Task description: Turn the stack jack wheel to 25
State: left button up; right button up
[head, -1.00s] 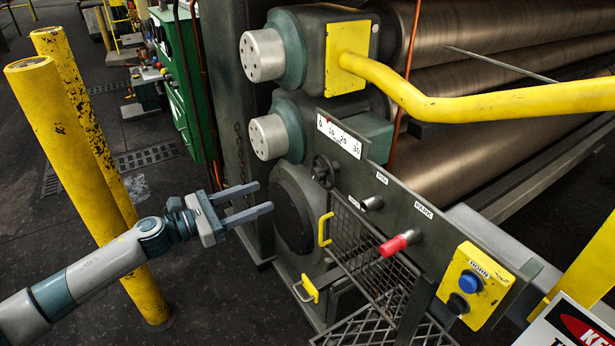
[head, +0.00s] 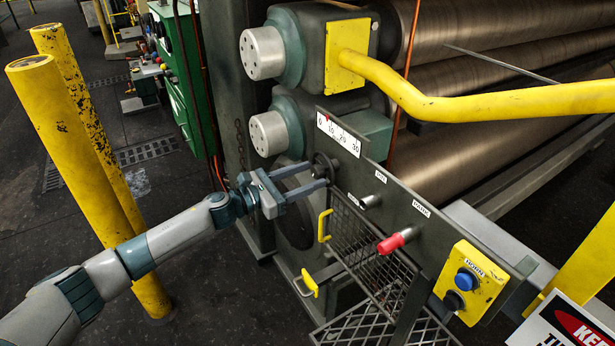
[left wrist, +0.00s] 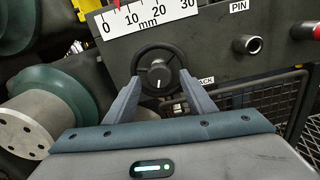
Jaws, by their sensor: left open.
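The stack jack wheel (head: 325,169) is a small dark handwheel on the grey panel, below the white mm scale (head: 338,134). In the left wrist view the wheel (left wrist: 158,68) shows a round hub with a white mark pointing down. In the left wrist view the fingers (left wrist: 160,90) lie on either side of the wheel's lower part; contact cannot be told. My right gripper is not in view.
Right of the wheel are the PIN knob (head: 371,201), a red-tipped PARK knob (head: 397,241) and a yellow HORN box (head: 470,283). A yellow-handled mesh guard (head: 365,250) hangs below. Yellow posts (head: 75,160) stand left, and a yellow rail (head: 480,103) crosses above right.

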pick_arm(q)
jog(key=shift+w, duration=0.1)
jog(key=c, duration=1.1)
jog(key=shift+o, duration=0.3)
jog(key=shift+d+n, duration=0.1)
jog(key=shift+n, duration=0.3)
jog(key=shift+n, duration=0.9)
jog(key=n, duration=0.3)
jog(key=shift+n, duration=0.4)
jog(key=shift+p, duration=0.3)
jog(key=shift+n, duration=0.3)
